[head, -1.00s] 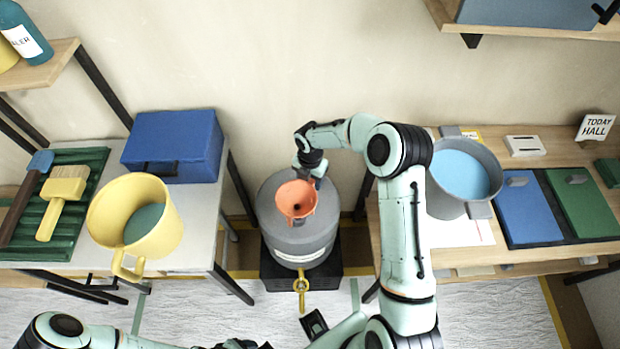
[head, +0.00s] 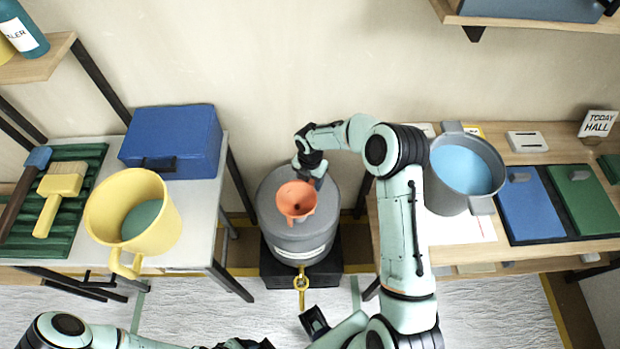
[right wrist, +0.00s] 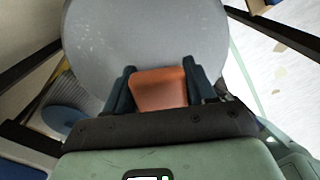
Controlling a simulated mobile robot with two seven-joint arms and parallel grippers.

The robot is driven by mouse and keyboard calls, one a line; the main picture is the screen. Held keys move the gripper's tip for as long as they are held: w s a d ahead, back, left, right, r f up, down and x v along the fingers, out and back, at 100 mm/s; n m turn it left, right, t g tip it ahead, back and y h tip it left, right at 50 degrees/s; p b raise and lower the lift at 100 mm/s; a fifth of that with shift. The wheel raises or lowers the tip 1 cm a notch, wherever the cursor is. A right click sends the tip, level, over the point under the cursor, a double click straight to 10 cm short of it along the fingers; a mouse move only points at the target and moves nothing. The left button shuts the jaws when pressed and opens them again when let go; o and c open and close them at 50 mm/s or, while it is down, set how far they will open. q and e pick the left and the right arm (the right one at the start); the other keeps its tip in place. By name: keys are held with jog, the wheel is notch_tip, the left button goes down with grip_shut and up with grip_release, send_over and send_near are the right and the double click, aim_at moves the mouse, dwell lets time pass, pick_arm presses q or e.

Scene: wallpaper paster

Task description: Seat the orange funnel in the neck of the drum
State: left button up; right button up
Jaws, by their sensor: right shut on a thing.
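The orange funnel (head: 296,201) is above the top of the grey drum (head: 331,230), wide mouth up. My right gripper (head: 312,176) is shut on the funnel's far side. In the right wrist view, the orange funnel part (right wrist: 159,90) sits between the two dark fingers, with the grey drum top (right wrist: 145,35) beyond. The drum's neck is hidden by the funnel, so I cannot tell whether the spout is in it.
The drum stands on a black stand with a yellow tap (head: 301,283). The left table holds a yellow jug (head: 103,212), a blue case (head: 172,140) and brushes on a green rack. The right table holds a grey pot (head: 445,195) with blue contents and coloured panels.

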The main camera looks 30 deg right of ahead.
jog(key=shift+f+b, duration=0.3)
jog(key=shift+f, duration=0.35)
jog(key=o, duration=1.3)
jog(key=shift+o, duration=0.2)
notch_tip(320, 180, up, 13)
jog(key=shift+r+p, duration=0.2)
jog(key=shift+p, duration=0.25)
